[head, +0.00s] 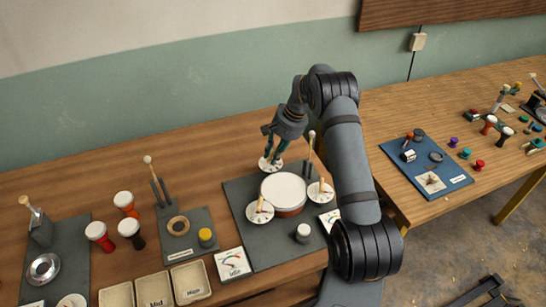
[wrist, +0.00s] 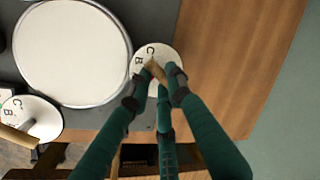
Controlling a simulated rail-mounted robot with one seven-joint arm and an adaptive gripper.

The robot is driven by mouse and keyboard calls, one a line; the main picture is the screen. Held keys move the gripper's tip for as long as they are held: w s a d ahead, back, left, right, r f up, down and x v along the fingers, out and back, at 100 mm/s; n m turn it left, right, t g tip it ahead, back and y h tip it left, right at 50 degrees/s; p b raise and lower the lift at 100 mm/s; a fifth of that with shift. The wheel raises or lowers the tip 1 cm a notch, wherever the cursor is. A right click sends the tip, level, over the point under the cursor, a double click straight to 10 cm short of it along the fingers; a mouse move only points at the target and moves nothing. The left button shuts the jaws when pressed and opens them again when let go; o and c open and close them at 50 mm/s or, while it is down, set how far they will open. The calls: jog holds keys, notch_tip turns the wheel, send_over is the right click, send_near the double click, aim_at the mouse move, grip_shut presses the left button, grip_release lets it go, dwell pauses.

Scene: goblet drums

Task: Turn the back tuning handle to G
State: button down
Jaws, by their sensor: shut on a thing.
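The drum (head: 283,189) has a round white head and stands on a dark grey board. The back tuning dial (head: 263,165) is a white disc behind it, and it also shows in the wrist view (wrist: 169,51), where the letters C and B are readable. My gripper (wrist: 162,74), with dark green fingers, is shut on the wooden back tuning handle (wrist: 154,69) above this disc. In the head view my gripper (head: 272,153) reaches down from above and largely hides the handle. The fingers cover part of the disc, and I cannot see a G.
Two more dials with wooden handles stand beside the drum, front left (head: 260,213) and right (head: 321,193). A mallet (head: 311,142) stands upright close to my arm. A gauge card (head: 230,263) and labelled trays (head: 154,288) lie in front. Bare wood lies behind the board.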

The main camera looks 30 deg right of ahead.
jog(key=shift+s+d+f+n, duration=0.2)
jog(key=shift+s+f+n, duration=0.05)
jog(key=shift+n, duration=0.15)
jog(key=c, duration=1.8)
grip_release()
jog(key=shift+c, duration=0.2)
jog(key=o, duration=0.3)
jog(key=shift+w+r, duration=0.15)
jog(key=shift+w, duration=0.05)
jog(key=v, duration=1.2)
jog(key=shift+w+r, duration=0.1)
